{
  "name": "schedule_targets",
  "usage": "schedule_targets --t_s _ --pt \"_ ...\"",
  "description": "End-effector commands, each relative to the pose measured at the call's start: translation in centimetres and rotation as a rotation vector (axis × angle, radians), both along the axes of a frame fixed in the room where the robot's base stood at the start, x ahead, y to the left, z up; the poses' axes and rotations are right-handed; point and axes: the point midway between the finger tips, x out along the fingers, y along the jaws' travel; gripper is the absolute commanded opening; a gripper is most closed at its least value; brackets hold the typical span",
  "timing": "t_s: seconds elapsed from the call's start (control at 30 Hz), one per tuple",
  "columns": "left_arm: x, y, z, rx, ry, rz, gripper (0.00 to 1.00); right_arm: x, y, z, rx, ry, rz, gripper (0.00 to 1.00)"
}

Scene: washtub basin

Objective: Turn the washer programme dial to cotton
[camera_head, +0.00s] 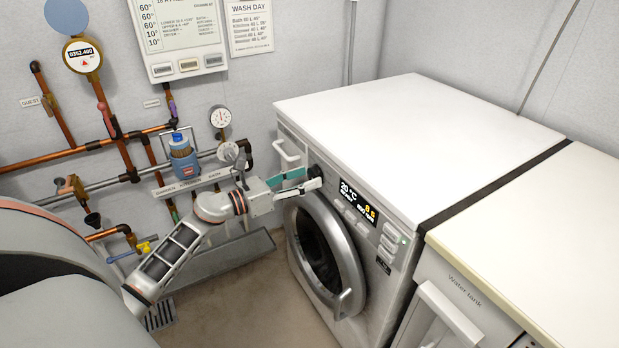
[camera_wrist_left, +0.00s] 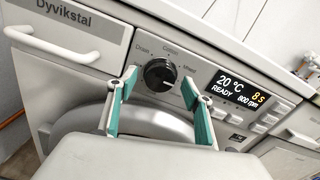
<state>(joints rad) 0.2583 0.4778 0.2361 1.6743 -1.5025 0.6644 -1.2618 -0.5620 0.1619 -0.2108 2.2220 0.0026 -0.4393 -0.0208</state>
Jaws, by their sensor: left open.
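The washer (camera_head: 420,135) is a white front loader with a round door. Its black programme dial (camera_wrist_left: 158,74) sits on the front panel, left of the lit display (camera_wrist_left: 238,90). I cannot tell which label the dial's mark points to. My left gripper (camera_head: 302,178) is open at the panel, its teal-padded fingers to either side of the dial in the left wrist view (camera_wrist_left: 159,80). Contact with the dial cannot be told. My right gripper is not in view.
The display reads 20 °C, READY, 800 rpm. A drawer handle (camera_wrist_left: 52,45) lies left of the dial, and the washer door (camera_head: 325,255) is below it. Copper pipes, gauges and a blue-topped bottle (camera_head: 181,158) are at the left wall. A water tank cabinet (camera_head: 545,230) stands at right.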

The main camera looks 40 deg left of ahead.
Motion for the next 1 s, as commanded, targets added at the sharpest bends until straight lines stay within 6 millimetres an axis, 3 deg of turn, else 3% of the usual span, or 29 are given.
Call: schedule_targets --t_s 0.17,0.47,0.6,1.0 --pt "1.25 -0.52 0.0 -0.002 0.0 0.0 0.51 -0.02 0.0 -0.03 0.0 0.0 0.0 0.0" --pt "1.41 -0.63 -0.1 -0.001 0.002 0.0 0.51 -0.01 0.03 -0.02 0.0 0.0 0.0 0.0" --pt "1.4 -0.63 -0.09 -0.002 0.002 0.0 0.14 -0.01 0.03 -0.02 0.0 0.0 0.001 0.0" --pt "1.41 -0.63 0.1 -0.037 0.015 -0.001 0.12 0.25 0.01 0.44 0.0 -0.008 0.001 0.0"
